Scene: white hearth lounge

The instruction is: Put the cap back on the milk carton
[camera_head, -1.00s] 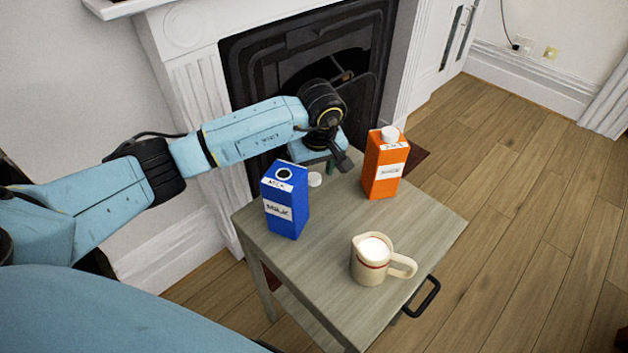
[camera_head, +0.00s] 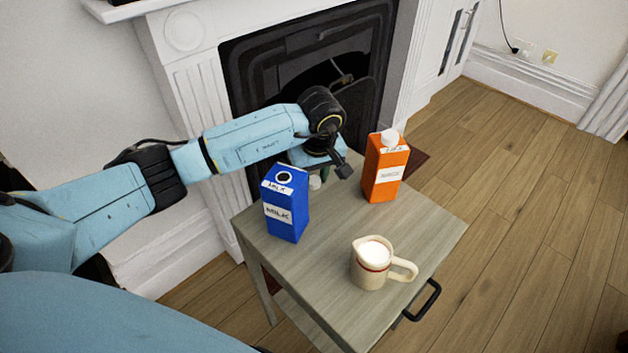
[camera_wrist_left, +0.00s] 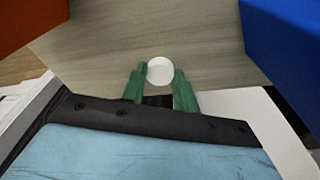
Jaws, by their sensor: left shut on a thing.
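The blue milk carton (camera_head: 287,207) stands upright on the small table, its round top opening bare and dark inside. It also shows in the left wrist view (camera_wrist_left: 290,45) at the upper right. The white round cap (camera_head: 315,182) is at the table's far side, right of the blue carton. In the left wrist view the cap (camera_wrist_left: 160,71) sits between the green fingertips of my left gripper (camera_wrist_left: 159,78), which is shut on it. In the head view this gripper (camera_head: 320,177) is mostly hidden behind my wrist. My right gripper is not in view.
An orange carton (camera_head: 385,172) with a white cap stands at the table's back right. A cream jug (camera_head: 371,262) of milk stands at the front. The table's middle (camera_head: 335,217) is clear. A fireplace (camera_head: 300,60) stands close behind.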

